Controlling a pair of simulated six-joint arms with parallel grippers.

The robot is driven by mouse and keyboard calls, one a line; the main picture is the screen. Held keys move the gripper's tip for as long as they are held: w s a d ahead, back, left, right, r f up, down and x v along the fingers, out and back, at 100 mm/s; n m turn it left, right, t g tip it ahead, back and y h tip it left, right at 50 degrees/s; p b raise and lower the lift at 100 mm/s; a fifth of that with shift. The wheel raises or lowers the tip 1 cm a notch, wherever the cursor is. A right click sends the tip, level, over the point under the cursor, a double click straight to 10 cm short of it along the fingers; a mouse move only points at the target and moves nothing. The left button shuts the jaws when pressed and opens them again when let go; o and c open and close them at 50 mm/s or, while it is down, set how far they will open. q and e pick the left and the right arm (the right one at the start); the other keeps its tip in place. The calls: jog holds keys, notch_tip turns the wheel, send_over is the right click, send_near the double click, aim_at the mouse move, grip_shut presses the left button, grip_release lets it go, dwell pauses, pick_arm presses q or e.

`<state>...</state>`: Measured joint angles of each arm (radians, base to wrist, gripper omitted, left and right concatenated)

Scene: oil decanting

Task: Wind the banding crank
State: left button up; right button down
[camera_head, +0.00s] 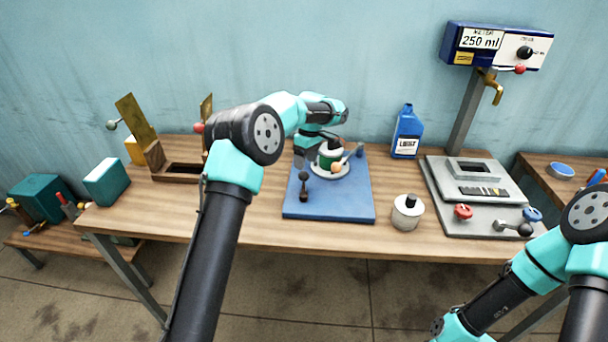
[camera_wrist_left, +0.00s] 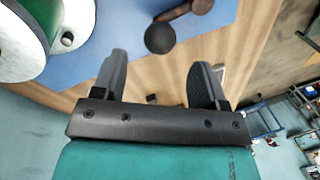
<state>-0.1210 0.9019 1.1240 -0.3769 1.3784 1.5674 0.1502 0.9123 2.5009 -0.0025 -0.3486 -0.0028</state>
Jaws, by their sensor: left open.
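The banding crank (camera_head: 304,187) is a short dark arm with a black ball knob at the front left of a blue board (camera_head: 330,204). A pale round plate (camera_head: 318,173) behind it carries a green and white pot (camera_head: 330,155). My left gripper (camera_head: 306,157) hangs over the board's left side, behind the crank and beside the pot. In the left wrist view my left gripper (camera_wrist_left: 157,82) is open, with nothing between its fingers. The crank's black knob (camera_wrist_left: 160,38) shows there beyond the fingertips, apart from them. My right gripper is out of view.
A blue bottle (camera_head: 406,132) and a white pot with a black knob (camera_head: 408,212) stand right of the board. A grey metering stand (camera_head: 440,180) with a blue meter box (camera_head: 495,45) is farther right. A wooden box (camera_head: 182,172) sits at the left.

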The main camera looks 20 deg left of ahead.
aim_at(304, 174)
pick_arm(q)
jog(key=f, duration=0.3)
jog(key=s+f, duration=0.1)
jog(key=f, duration=0.1)
jog(key=shift+a+f, duration=0.15)
jog(key=shift+f, duration=0.15)
grip_shut()
dwell(0.4)
